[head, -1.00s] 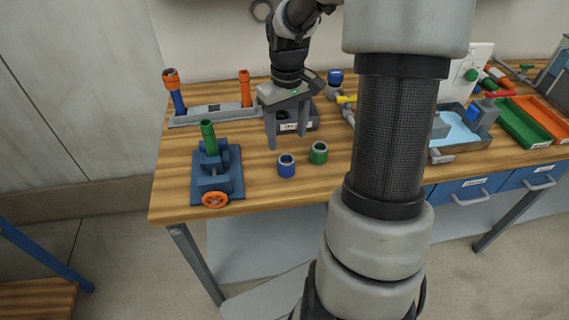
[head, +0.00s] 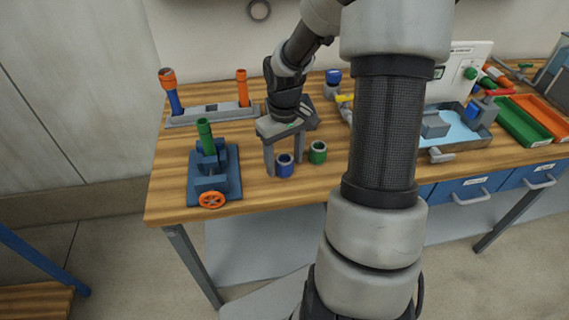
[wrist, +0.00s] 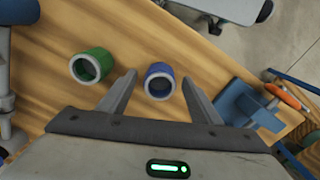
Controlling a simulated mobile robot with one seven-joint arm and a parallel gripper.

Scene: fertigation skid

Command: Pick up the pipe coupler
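Two short pipe couplers with grey rims stand upright on the wooden bench, one blue (head: 285,167) and one green (head: 318,153). My gripper (head: 284,158) is open and points down at the blue coupler. In the wrist view, the blue coupler (wrist: 159,84) lies between the two fingertips (wrist: 159,77), with a gap on each side. Whether the fingers reach down around it is hard to tell. The green coupler (wrist: 91,65) is outside the fingers, to the left. Nothing is held.
A blue vise-like fixture (head: 214,180) with a green pipe and orange handwheel stands left of my gripper. Behind it is a grey rack (head: 212,114) with a blue and an orange pipe. A water tray (head: 470,135) and green and orange bins (head: 522,122) are at right.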

